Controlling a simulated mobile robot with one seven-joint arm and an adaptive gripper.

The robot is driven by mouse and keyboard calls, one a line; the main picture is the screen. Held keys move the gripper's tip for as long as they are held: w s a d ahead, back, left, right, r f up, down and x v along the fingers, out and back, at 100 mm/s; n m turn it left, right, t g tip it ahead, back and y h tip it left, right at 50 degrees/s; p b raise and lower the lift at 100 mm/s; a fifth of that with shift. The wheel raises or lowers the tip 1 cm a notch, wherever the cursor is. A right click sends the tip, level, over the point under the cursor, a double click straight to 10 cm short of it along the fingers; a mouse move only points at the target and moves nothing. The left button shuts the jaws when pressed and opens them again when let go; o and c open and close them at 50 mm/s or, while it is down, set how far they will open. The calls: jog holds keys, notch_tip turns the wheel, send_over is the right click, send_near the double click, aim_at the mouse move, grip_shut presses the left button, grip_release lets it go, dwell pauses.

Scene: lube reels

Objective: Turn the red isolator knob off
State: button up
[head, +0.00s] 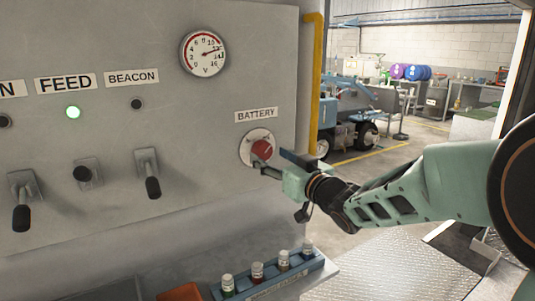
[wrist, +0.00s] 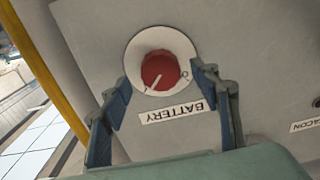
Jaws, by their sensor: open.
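The red isolator knob (head: 262,149) sits on a round white plate under the BATTERY label (head: 256,115) on the grey panel. In the wrist view the knob (wrist: 160,70) shows a white pointer line toward the lower left, near the "I" mark; the "O" mark is at the plate's right. My gripper (head: 268,162) is at the knob's lower right in the head view. In the wrist view my gripper (wrist: 160,88) is open, with one blue finger on each side of the plate's lower part. The fingers look apart from the knob.
A blue rack (head: 270,283) of small bottles stands below. A yellow pipe (head: 313,85) runs along the panel's right edge.

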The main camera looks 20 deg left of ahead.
aim_at(265, 153)
jog(key=shift+x, duration=2)
jog(key=shift+c, duration=0.4)
jog(key=c, duration=1.1)
